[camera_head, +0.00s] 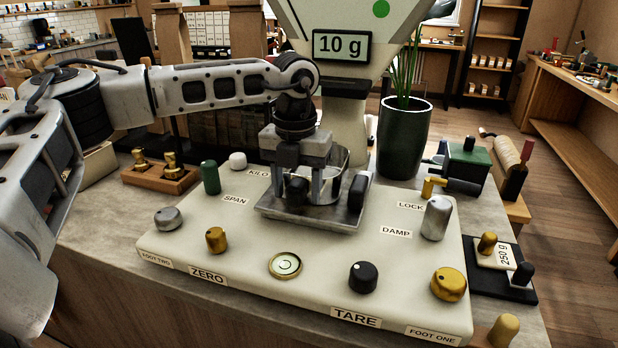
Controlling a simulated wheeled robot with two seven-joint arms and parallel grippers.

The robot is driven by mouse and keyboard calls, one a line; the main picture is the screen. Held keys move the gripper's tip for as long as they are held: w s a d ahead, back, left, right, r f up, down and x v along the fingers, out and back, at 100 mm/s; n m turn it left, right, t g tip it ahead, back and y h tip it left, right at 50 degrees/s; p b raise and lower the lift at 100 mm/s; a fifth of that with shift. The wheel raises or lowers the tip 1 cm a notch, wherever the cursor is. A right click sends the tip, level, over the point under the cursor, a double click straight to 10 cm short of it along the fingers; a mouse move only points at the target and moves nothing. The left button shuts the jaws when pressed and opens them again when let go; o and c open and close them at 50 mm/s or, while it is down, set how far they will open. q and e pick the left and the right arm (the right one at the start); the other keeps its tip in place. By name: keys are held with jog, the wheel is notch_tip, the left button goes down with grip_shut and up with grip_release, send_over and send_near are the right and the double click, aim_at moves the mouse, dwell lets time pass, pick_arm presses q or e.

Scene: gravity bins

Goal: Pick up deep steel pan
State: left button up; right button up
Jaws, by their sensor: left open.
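A shiny steel vessel, which looks like the deep steel pan (335,177), stands on a square metal tray (325,218) at the middle of the cream scale. My left gripper (301,188) points down over the tray, in front of and partly over the vessel. Its jaws are apart. The gripper hides the vessel's left part, and I cannot tell whether a finger touches it. My right gripper is out of view.
The scale's base (325,285) carries several knobs, including a green one (210,177) and a steel one (437,217). A display (342,46) reading "10 g" rises behind. A dark plant pot (403,140) stands close behind right. A wooden block with brass weights (160,178) is left.

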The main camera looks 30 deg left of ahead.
pick_arm(q)
grip_shut()
jog(key=shift+r, duration=0.1)
